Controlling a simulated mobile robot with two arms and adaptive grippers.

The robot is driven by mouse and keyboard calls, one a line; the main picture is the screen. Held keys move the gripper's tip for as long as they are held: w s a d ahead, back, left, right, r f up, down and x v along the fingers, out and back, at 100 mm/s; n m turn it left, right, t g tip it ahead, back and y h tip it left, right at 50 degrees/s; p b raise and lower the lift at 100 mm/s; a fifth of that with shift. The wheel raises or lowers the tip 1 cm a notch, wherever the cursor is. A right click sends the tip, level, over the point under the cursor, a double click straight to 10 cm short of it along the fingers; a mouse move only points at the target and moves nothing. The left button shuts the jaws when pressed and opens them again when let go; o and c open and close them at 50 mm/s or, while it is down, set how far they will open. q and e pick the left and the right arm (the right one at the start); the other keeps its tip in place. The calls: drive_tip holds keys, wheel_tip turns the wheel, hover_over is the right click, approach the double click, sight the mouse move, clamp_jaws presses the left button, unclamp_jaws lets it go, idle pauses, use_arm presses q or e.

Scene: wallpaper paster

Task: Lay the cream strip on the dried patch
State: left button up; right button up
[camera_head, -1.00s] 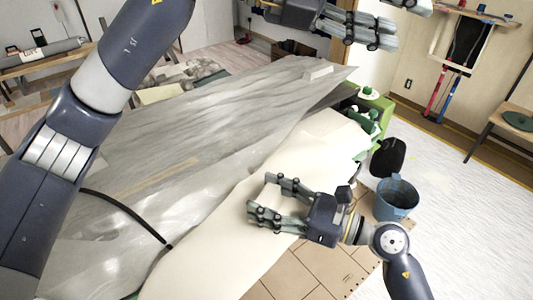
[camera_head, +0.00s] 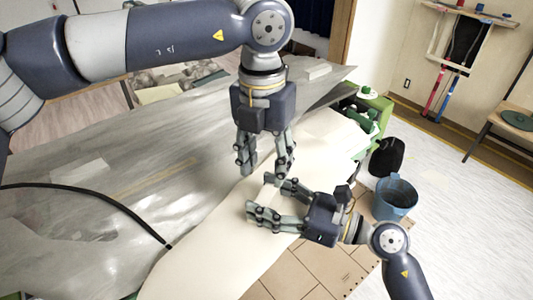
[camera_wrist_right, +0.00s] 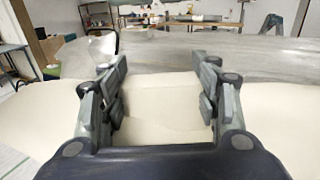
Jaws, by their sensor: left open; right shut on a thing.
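The cream strip (camera_head: 215,235) is a long pale sheet running from the lower left to the green machine in the head view. It lies along the near edge of the grey sheeted surface (camera_head: 100,215). My right gripper (camera_head: 262,198) is shut on the strip near its middle; cream material (camera_wrist_right: 165,105) shows between its fingers in the right wrist view. My left gripper (camera_head: 264,172) is open and empty, fingers pointing down just above the strip, close beside the right fingers. A paler rectangle (camera_head: 92,171) shows on the grey surface; I cannot tell whether it is the dried patch.
A green machine (camera_head: 372,108) stands at the strip's far end. A blue bucket (camera_head: 396,198) and a black bag (camera_head: 387,157) are on the floor at right. A black cable (camera_head: 120,205) crosses the grey surface.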

sight(267, 197)
use_arm(q)
wheel_tip(267, 197, down, 11)
drive_tip(key=shift+s+d+r, duration=0.1)
drive_tip(key=shift+d+r, duration=0.05)
drive_tip(key=shift+r, duration=0.05)
drive_tip(key=shift+c, duration=0.3)
clamp_jaws()
use_arm(e)
drive_tip(key=o, duration=1.4)
drive_tip(key=shift+c, duration=0.2)
